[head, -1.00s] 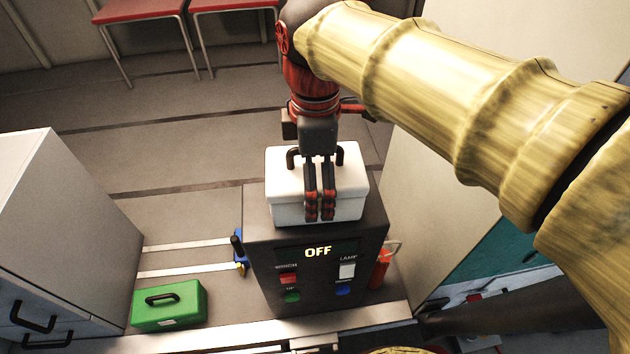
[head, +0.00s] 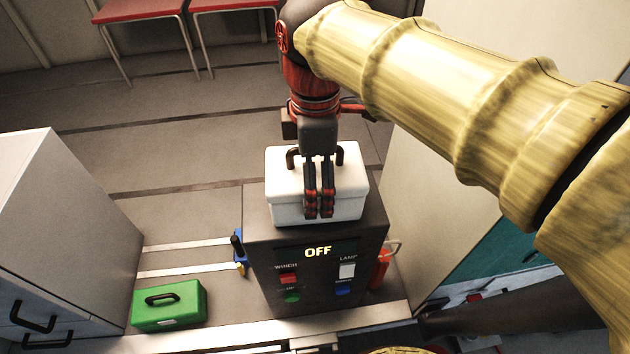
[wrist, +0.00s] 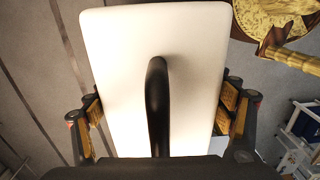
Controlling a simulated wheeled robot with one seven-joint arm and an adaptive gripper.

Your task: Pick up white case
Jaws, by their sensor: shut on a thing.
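The white case (head: 285,200), a box with a dark handle on its lid, sits upright on top of the dark control box. My gripper (head: 319,200) reaches down over it from above, with dark and red finger parts against its near face. In the wrist view the case (wrist: 115,60) fills the middle, its black handle (wrist: 157,100) running up the lid. The gripper's pads (wrist: 165,112) lie on both sides of the case, shut on it. The far finger is hidden in the head view.
The dark control box (head: 262,240) shows "OFF" above several coloured switches. A green case (head: 185,310) lies at lower left beside a grey cabinet (head: 60,220). A red object (head: 380,270) stands right of the control box. Red-topped tables (head: 140,10) stand at the back, with open floor before them.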

